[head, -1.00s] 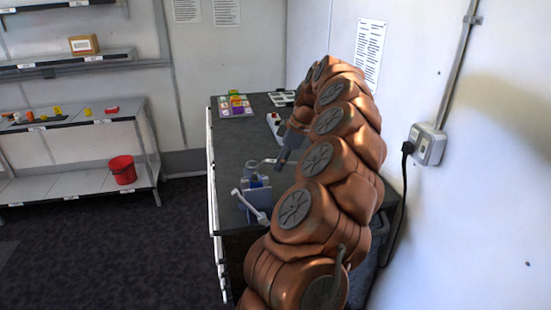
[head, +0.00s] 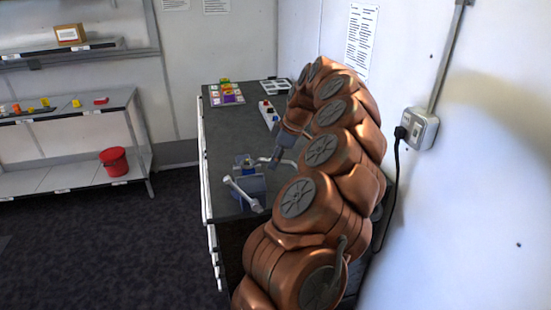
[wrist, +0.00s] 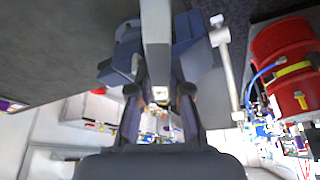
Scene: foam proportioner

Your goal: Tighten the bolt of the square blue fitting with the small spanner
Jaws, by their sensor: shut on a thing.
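My gripper (head: 279,156) is over the bench, shut on a grey spanner (head: 264,160). The spanner's far end reaches left to the top of the blue fitting (head: 245,166); I cannot tell whether it is around the bolt or only beside it. The fitting sits in a blue-grey vise (head: 250,186) at the bench's left side. The bolt is too small to make out. In the wrist view, the spanner (wrist: 157,45) runs up between the fingers of my gripper (wrist: 159,95), and the blue vise (wrist: 192,50) is behind it.
A pale bar (head: 241,195) slants across the vise front; it also shows in the wrist view (wrist: 226,70). Farther back on the dark bench (head: 222,135) are a white-and-red box (head: 269,115) and coloured blocks (head: 227,93). A wall (head: 450,200) closes the right side.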

